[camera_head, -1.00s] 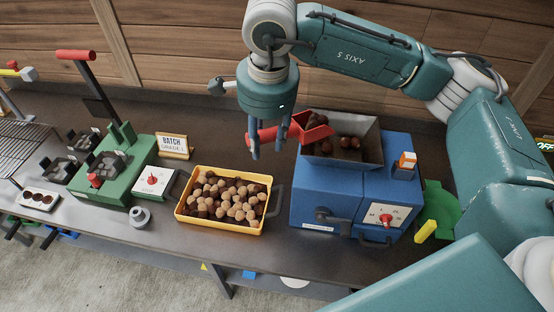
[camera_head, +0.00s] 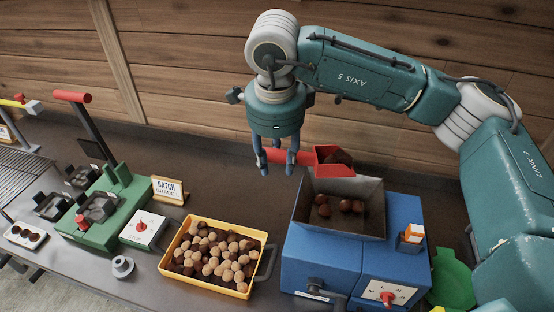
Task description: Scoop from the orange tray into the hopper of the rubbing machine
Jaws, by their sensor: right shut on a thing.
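My right gripper (camera_head: 276,160) is shut on the handle of a red scoop (camera_head: 330,162). The scoop is held in the air above the back edge of the hopper, with its bowl to the right and something dark brown in it. The grey open hopper (camera_head: 302,207) sits on the blue rubbing machine (camera_head: 318,258) and has several dark chestnuts in it. The orange-yellow tray (camera_head: 214,284) stands left of the machine, filled with tan and dark brown chestnuts. My left gripper is not in view.
A green device (camera_head: 92,233) with a red-topped lever stands left of the tray. A batch sign (camera_head: 168,190) stands behind the tray. A small grey ring-shaped piece (camera_head: 122,267) lies at the front. A green bowl-like part (camera_head: 450,277) is right of the machine.

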